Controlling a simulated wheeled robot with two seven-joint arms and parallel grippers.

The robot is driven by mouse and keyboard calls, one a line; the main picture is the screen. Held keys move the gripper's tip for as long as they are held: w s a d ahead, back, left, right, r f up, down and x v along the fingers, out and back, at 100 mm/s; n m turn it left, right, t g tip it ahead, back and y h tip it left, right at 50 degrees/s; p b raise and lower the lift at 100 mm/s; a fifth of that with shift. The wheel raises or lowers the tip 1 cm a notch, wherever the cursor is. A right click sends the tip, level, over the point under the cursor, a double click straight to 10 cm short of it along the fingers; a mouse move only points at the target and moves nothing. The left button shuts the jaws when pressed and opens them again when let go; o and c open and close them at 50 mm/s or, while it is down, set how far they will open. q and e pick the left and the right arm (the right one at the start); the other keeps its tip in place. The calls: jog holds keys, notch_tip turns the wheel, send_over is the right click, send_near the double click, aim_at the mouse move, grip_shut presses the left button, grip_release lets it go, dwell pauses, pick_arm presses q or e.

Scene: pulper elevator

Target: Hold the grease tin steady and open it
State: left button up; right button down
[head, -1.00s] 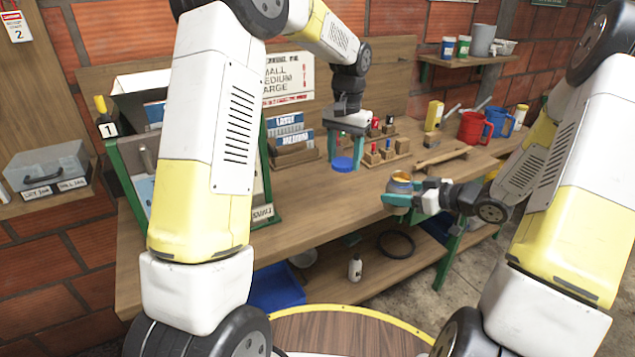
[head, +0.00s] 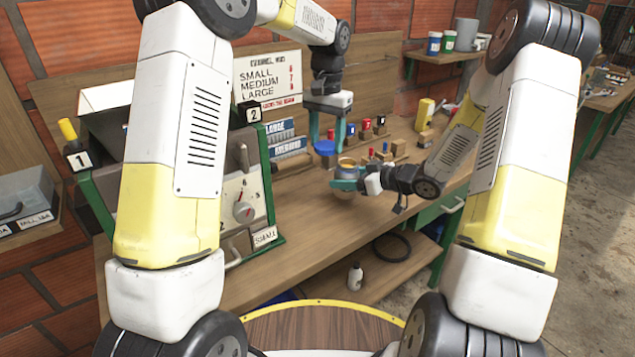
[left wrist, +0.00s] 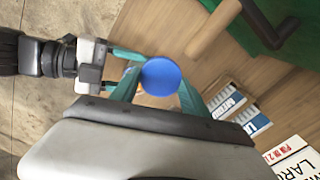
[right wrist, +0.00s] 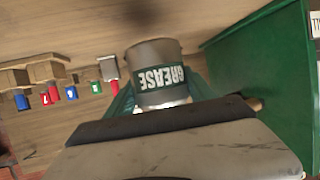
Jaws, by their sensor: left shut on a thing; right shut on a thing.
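The grease tin (head: 347,162) is open at the top, with yellowish contents showing. My right gripper (head: 345,182) is shut around its side and holds it near the bench's front edge. In the right wrist view the tin (right wrist: 155,60) shows its GREASE label upside down between the teal fingers. The round blue lid (head: 325,148) is off the tin, just left of and close to its rim. My left gripper (head: 327,140) points down and is shut on the lid's sides. In the left wrist view the lid (left wrist: 160,77) hides the tin.
A green-framed machine (head: 275,200) with a dial stands left of the grippers. Blue-labelled boxes (head: 290,148) and small blocks with coloured pegs (head: 375,130) stand behind on the wooden bench (head: 300,205). A white bottle (head: 355,277) stands on the lower shelf.

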send_over(319, 194)
jog(key=shift+s+d+f, duration=0.15)
jog(key=shift+f, duration=2.05)
jog(key=shift+f, duration=0.1)
jog(key=c, duration=0.6)
grip_release()
jog(key=shift+f, duration=0.1)
jog(key=shift+c, duration=0.2)
jog(key=o, duration=0.3)
